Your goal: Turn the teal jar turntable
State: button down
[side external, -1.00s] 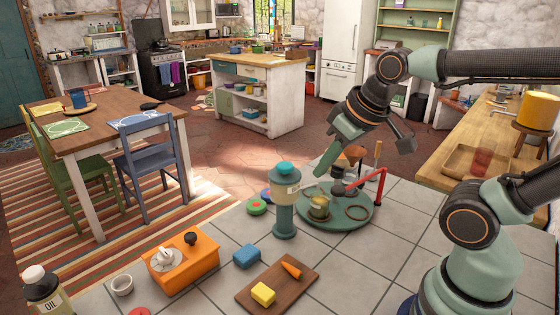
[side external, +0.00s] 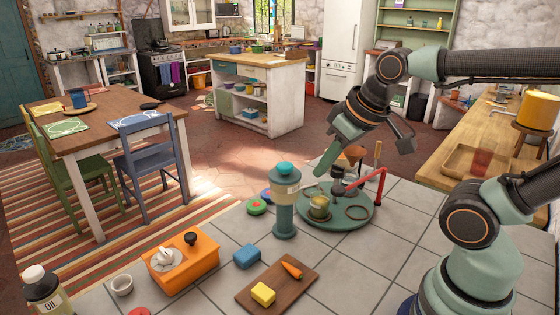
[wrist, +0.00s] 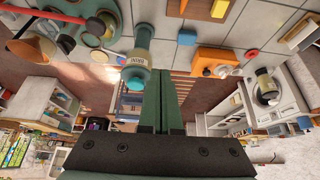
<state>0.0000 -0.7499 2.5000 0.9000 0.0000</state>
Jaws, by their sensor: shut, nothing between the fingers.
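The teal jar turntable (side external: 338,221) is a round green disc on the tiled counter, right of centre in the side view. It carries a jar with a pale label (side external: 319,207), a red bent bar (side external: 381,185) and small parts near its hub. In the wrist view the turntable (wrist: 85,22) is at the upper left, partly cut off. My gripper (side external: 321,172) is shut and empty, above the turntable's back left edge and apart from it. In the wrist view my gripper (wrist: 173,75) points up the picture. A teal-topped canister (side external: 285,205) stands just left of the turntable.
An orange box with a black knob (side external: 182,262), a blue block (side external: 246,255) and a wooden board (side external: 265,293) with a yellow block and a carrot lie in front. A white cup (side external: 121,286) is at front left. Bare tiles lie right of the board.

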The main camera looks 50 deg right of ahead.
jog(key=c, duration=0.7)
grip_release()
jog(key=shift+w+d+r, duration=0.1)
jog(key=shift+w+d, duration=0.05)
jog(key=shift+c, duration=0.2)
jog(key=shift+o, duration=0.7)
jog(key=w+d+r+g, duration=0.2)
jog(key=w+d, duration=0.4)
jog(key=d, duration=0.4)
jog(key=shift+w+d+g+h, duration=0.25)
jog(key=shift+w+g+h, duration=0.15)
jog(key=shift+g, duration=0.2)
jog(key=g, duration=0.2)
send_over(338, 166)
notch_tip(338, 166, down, 3)
jog(key=shift+y, duration=0.4)
notch_tip(338, 166, down, 12)
jog(key=shift+d+f, duration=0.1)
grip_shut()
